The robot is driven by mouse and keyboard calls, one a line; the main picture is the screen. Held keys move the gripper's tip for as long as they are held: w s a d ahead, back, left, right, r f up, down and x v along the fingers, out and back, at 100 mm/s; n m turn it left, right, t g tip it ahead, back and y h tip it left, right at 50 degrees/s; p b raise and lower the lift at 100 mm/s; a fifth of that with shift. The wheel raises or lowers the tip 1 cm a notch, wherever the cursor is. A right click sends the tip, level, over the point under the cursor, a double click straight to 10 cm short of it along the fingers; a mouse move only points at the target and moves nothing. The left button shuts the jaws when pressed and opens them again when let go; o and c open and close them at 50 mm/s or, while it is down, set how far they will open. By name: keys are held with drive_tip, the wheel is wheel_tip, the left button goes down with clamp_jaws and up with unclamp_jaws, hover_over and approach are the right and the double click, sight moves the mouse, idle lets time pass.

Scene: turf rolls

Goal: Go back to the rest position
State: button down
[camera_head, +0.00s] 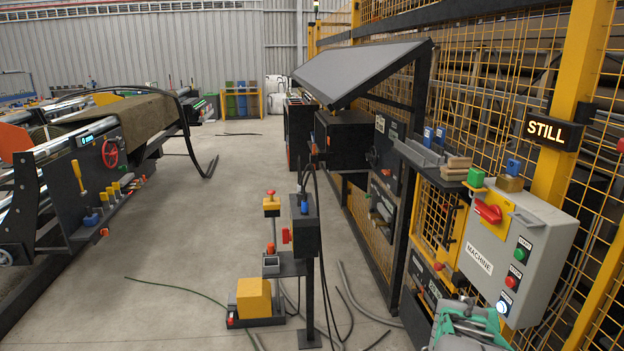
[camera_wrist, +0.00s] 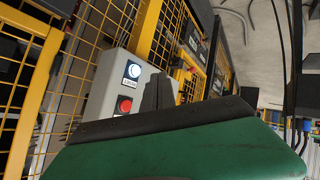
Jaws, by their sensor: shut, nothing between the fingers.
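My gripper shows in the wrist view as dark fingers (camera_wrist: 158,92) closed together, with nothing held, above a green body part of mine. In the head view my green and grey arm end is at the bottom right, just below the machine box, and its fingertips are hard to make out. The grey MACHINE box (camera_head: 518,245) hangs on the yellow fence and carries a red rotary switch, a green button, red buttons and a lit white button (camera_head: 502,307). In the wrist view the box (camera_wrist: 108,96) is behind the fingers; a gap or touch cannot be told.
Yellow mesh fence (camera_head: 470,110) runs along the right, with a lit STILL sign (camera_head: 553,131). A post-mounted control box (camera_head: 305,228) and yellow pedal unit (camera_head: 254,300) stand in the middle; hoses lie on the floor. A turf roll machine (camera_head: 120,115) is at left. Open floor lies between.

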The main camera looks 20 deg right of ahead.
drive_tip(key=s+a+f+m+g+y, duration=0.15)
drive_tip(key=s+a+f+y, duration=0.25)
drive_tip(key=a, duration=0.4)
drive_tip(key=s+a+f+m+g+y, duration=0.1)
drive_tip(key=s+a+f+g+y, duration=0.3)
drive_tip(key=a, duration=0.4)
drive_tip(key=w+a+r+n+t+p, duration=0.1)
drive_tip(key=a+r+n, duration=0.3)
drive_tip(key=a, duration=0.9)
drive_tip(key=w+a+r+n+t+y+p, duration=0.1)
drive_tip(key=a+r+n, duration=0.4)
drive_tip(key=a, duration=0.8)
wheel_tip(320, 180, up, 3)
drive_tip(key=shift+w+r+t+y+p, duration=0.25)
drive_tip(key=shift+w+t+p, duration=0.3)
drive_tip(key=shift+w+p, duration=0.65)
drive_tip(key=c, duration=2.1)
unclamp_jaws()
